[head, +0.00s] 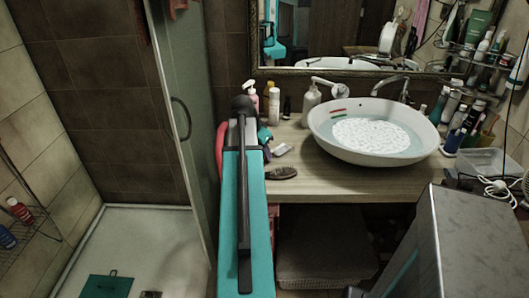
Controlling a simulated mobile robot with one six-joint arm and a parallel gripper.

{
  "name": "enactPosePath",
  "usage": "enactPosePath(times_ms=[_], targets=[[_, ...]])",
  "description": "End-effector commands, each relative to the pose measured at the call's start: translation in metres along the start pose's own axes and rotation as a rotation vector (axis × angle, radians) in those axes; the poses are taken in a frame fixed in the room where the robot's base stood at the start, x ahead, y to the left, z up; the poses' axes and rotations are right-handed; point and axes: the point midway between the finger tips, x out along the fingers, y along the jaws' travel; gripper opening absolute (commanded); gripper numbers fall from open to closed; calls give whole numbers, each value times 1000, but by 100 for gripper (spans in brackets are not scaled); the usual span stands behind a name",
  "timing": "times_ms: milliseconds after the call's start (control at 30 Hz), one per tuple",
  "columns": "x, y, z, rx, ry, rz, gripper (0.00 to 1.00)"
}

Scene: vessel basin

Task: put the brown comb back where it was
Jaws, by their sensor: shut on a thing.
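The brown comb (282,173) shows as a small dark-brown, elongated shape at the front left of the wooden counter, just right of my arm. My gripper (267,156) is small and dark at the far end of my teal and black arm, at the comb's left end. It is shut on the comb. The fingertips are partly hidden by my arm, and the exact grip is hard to make out. The comb lies low, at or just above the counter top; I cannot tell whether it touches.
The counter (330,186) has bare wood right of the comb. A small white item (281,150) lies just behind it. A white vessel basin (330,138) with water stands right. A soap dispenser (311,105) and several bottles stand behind. A glass shower door (183,110) is left.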

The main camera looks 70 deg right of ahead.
Motion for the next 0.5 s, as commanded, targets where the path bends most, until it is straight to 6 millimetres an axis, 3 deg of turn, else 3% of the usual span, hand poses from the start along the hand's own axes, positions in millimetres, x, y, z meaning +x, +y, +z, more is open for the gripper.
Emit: enactPosePath(times_ms=[500], targets=[[7, 0, 3, 0, 1, -1, 0]])
